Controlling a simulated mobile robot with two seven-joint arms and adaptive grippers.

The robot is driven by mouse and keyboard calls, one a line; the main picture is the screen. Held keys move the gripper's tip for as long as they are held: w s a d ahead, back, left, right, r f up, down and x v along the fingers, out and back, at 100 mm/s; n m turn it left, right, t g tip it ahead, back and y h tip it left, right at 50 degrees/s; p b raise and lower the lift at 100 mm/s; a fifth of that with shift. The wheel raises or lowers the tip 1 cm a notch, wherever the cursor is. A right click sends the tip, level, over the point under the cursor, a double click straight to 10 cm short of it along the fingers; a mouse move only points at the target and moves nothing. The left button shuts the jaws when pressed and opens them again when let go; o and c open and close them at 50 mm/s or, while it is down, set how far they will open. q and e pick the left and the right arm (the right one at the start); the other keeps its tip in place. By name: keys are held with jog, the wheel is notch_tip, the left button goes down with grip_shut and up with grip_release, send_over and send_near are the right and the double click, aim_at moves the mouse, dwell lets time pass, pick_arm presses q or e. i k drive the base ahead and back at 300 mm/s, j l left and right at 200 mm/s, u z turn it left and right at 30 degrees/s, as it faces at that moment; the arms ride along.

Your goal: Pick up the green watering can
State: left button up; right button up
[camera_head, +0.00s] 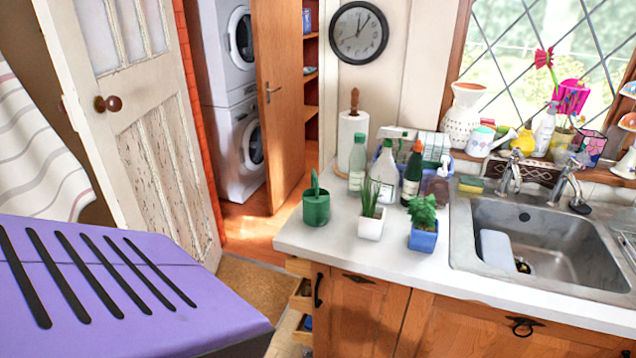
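The green watering can (316,208) stands upright on the white countertop (330,258), near its left edge. It is a small round can with a tall handle rising above its rim; I cannot make out a spout. Nothing touches it, and a small potted plant stands to its right. Neither of my grippers is in view.
A spiky plant in a white pot (371,222) and a leafy plant in a blue pot (423,236) stand right of the can. Bottles (385,172) and a paper roll (352,140) stand behind. The sink (540,240) is further right. Counter in front of the can is clear.

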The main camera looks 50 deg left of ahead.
aim_at(316, 201)
jog(key=u, duration=1.5)
